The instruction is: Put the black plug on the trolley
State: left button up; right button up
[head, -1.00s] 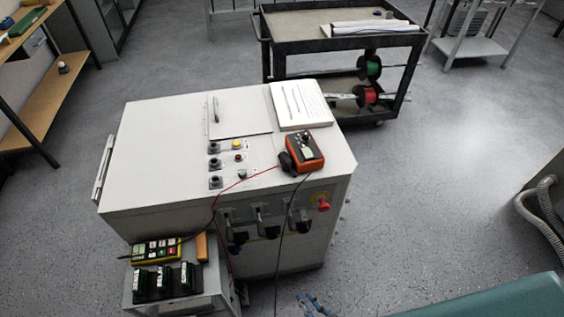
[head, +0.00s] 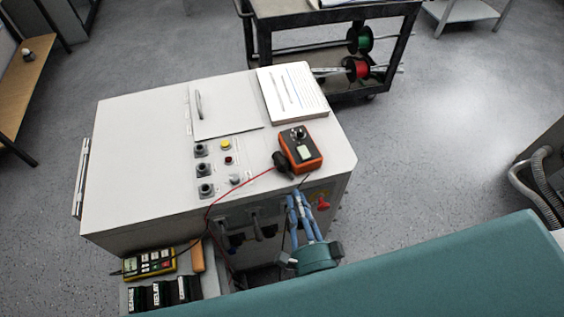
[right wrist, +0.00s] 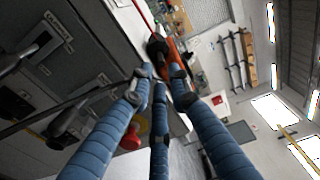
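The black plug (head: 283,161) lies at the end of a red lead, against the left side of an orange meter (head: 301,147) on top of the light grey cabinet (head: 150,130). In the right wrist view the plug (right wrist: 157,47) shows just beyond my fingertips. My right gripper (head: 298,198) is in front of the cabinet's front edge, below the plug and meter. Its blue fingers (right wrist: 160,85) are apart with nothing visible between them. The dark trolley (head: 335,14) stands behind the cabinet, its top partly cut off by the frame. My left gripper is not in view.
A yellow instrument (head: 150,262) sits on a low stand at left.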

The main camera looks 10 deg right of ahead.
aim_at(292, 179)
jog(key=shift+w+d, duration=0.15)
jog(key=shift+w, duration=2.4)
jog(key=shift+r, duration=0.1)
grip_shut()
